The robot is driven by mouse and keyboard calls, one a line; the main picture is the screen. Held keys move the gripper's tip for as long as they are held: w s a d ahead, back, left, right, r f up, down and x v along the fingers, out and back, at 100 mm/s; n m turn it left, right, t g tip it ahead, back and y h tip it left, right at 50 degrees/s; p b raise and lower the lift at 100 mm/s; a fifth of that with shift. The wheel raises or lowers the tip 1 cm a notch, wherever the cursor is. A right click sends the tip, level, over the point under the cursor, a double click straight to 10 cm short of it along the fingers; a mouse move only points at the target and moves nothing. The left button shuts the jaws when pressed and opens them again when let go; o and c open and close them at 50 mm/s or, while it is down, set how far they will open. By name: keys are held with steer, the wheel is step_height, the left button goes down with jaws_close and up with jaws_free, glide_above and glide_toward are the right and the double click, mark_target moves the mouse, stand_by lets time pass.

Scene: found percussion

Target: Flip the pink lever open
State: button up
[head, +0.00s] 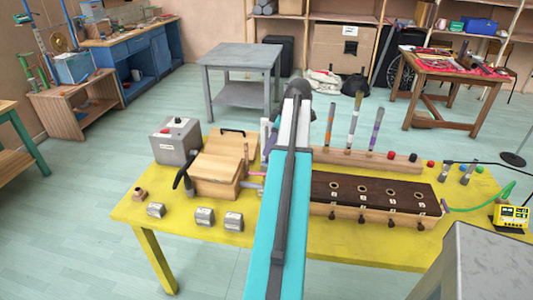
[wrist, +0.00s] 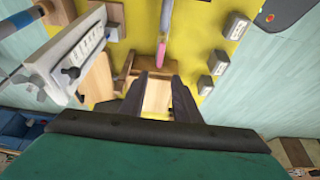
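The pink lever (wrist: 161,52) shows in the wrist view as a small pink piece at the end of a grey rod, above my fingertips. In the head view, a thin pink strip (head: 257,174) shows just left of my arm, beside the wooden box. My gripper (wrist: 157,77) is open, with a wooden block (wrist: 157,97) seen between its dark fingers. I see nothing held. The pink piece lies apart from the fingertips in the picture; the depth between them is unclear. In the head view, my arm hides most of the gripper and the area around the lever.
The yellow table (head: 142,212) carries a wooden box (head: 215,172), a grey box (head: 176,141), several metal blocks (head: 205,216) and a dark-topped wooden box (head: 375,195). Upright sticks (head: 353,122) stand in a wooden rail. A white panel (wrist: 75,50) is close left in the wrist view.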

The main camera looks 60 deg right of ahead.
steer(key=shift+s+r, duration=0.2)
steer(key=shift+r, duration=0.35)
steer(key=shift+r, duration=0.15)
